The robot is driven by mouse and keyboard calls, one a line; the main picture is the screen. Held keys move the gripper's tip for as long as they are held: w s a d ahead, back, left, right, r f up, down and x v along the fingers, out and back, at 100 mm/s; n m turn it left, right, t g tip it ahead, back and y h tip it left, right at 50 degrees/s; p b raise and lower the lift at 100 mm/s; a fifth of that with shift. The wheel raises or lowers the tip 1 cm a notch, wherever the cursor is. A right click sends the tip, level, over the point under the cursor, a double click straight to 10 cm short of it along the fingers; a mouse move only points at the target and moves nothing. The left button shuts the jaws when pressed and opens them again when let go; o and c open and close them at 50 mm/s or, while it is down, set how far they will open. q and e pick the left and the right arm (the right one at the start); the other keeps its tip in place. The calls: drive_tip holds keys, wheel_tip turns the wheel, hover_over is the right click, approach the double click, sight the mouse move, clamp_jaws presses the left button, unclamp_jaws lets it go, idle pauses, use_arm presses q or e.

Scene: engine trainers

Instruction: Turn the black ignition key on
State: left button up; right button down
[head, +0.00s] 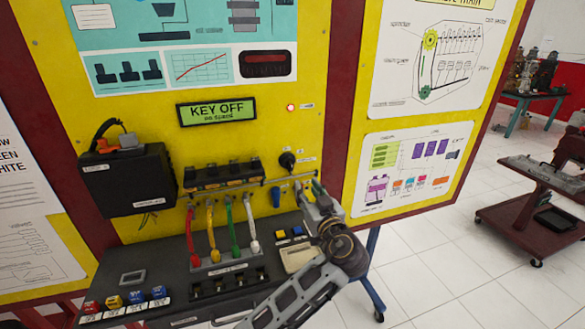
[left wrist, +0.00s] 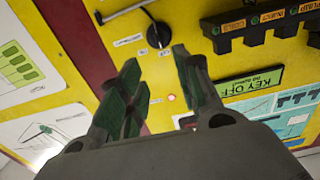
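The black ignition key (head: 287,160) sits in its round switch on the yellow panel, right of the row of black connectors. In the left wrist view the black key (left wrist: 158,36) is just beyond the fingertips, roughly between their lines. My left gripper (head: 307,187) is below and right of the key in the head view. In the wrist view its green-padded fingers (left wrist: 157,59) are apart with nothing between them. The gripper appears apart from the key. The display (head: 217,111) reads KEY OFF. My right gripper is not in view.
A red lamp (head: 290,107) glows above the key. A blue-handled part (head: 276,197) hangs just below left. A black box (head: 127,180) and coloured leads (head: 212,232) are farther left. A dark bench (head: 165,270) juts out below. Open floor and a cart (head: 535,205) lie right.

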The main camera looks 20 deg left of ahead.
sight(292, 166)
use_arm(q)
drive_tip(key=p+x, duration=0.3)
drive_tip(key=x, duration=0.9)
drive_tip(key=shift+w+a, duration=0.2)
drive_tip(key=shift+w, duration=0.05)
drive_tip(key=shift+w+a+f, duration=0.1)
drive_tip(key=shift+w+a, duration=0.25)
drive_tip(key=shift+w, duration=0.15)
drive_tip(key=shift+c, duration=0.4)
clamp_jaws()
